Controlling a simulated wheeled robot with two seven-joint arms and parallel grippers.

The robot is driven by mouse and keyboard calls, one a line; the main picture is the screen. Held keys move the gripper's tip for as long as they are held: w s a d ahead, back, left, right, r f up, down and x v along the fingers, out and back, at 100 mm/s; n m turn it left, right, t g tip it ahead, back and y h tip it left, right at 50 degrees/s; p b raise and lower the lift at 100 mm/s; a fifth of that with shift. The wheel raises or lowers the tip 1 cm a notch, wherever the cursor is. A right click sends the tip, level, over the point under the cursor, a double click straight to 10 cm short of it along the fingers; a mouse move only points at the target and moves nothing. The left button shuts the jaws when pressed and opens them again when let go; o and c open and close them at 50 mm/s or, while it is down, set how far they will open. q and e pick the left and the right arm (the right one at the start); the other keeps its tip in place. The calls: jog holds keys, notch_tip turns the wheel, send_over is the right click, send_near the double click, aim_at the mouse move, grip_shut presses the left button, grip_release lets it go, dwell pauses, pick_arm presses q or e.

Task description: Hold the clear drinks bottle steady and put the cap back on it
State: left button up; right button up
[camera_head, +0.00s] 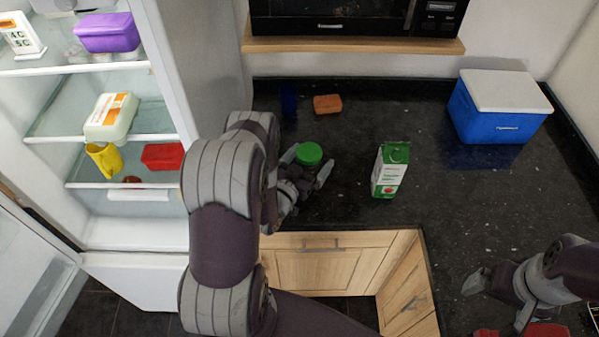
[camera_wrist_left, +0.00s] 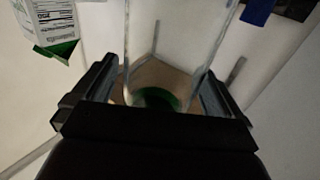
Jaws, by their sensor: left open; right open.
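A round green cap (camera_head: 308,154) shows at my left gripper in the head view. The clear bottle (camera_wrist_left: 178,35) is between the fingers in the left wrist view, with a green patch (camera_wrist_left: 157,98) at its lower end there. I cannot tell whether the cap is seated on the bottle. My left gripper (camera_head: 308,164) is open around the bottle, one finger on each side; its fingers also show in the left wrist view (camera_wrist_left: 160,90). My right gripper (camera_head: 500,300) is open and empty over the counter at the lower right, far from the bottle.
A green-and-white carton (camera_head: 389,171) stands right of my left gripper. Behind are an orange sponge (camera_head: 327,103) and a blue item (camera_head: 288,98). A blue cooler (camera_head: 499,110) stands at the back right. A red thing (camera_head: 545,329) lies near my right gripper. The open fridge (camera_head: 120,180) is left.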

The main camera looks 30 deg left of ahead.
pick_arm(q)
jog(key=s+b, duration=0.3)
jog(key=s, duration=0.7)
jog(key=shift+s, duration=0.35)
